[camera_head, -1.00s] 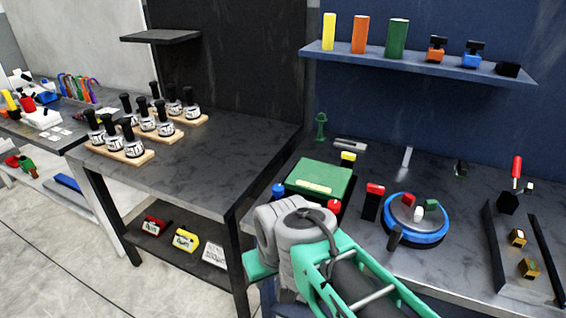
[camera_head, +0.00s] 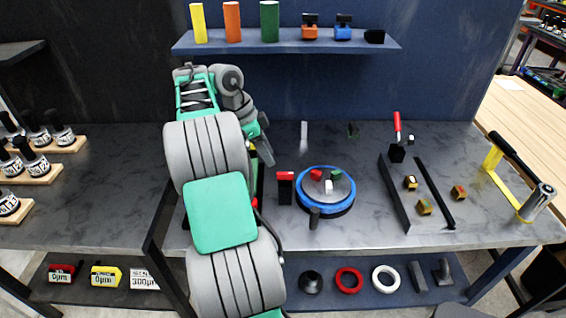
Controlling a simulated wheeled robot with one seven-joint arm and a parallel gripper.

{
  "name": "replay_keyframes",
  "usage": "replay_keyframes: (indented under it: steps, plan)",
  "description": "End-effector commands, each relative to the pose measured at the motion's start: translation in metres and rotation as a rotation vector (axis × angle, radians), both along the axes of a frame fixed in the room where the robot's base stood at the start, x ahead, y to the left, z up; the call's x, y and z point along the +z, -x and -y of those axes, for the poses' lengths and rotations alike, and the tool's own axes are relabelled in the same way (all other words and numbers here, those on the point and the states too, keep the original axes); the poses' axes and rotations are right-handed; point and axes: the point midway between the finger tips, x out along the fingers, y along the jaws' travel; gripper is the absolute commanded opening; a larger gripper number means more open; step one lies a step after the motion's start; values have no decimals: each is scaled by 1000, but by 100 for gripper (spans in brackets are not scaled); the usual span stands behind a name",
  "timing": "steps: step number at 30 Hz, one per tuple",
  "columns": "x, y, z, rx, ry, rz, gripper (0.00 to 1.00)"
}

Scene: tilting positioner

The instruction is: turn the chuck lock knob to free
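The positioner (camera_head: 325,205) is a round unit with a blue ring and a grey disc, on the bench at the middle of the view. Red, green and white small blocks sit on its disc.
Right of the positioner are black rails (camera_head: 394,194) with brass blocks and a red-handled clamp (camera_head: 397,130). A yellow-framed roller (camera_head: 520,185) stands at the right end. A blue shelf (camera_head: 285,42) hangs behind.

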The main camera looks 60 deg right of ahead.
Motion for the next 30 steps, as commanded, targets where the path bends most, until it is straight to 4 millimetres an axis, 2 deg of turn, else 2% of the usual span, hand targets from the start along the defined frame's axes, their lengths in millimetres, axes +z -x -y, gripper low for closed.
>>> replay_keyframes:
  steps: [3, 12, 15, 25, 30]
  plan:
    - [-8, 15, 12, -118, 12, 5, 36]
    - [-60, 35, 21, -125, 14, 5, 36]
    - [-70, 40, 24, -121, 15, 5, 36]
    - [-76, 42, 26, -120, 15, 6, 36]
    - [-76, 41, 25, -119, 14, 6, 23]
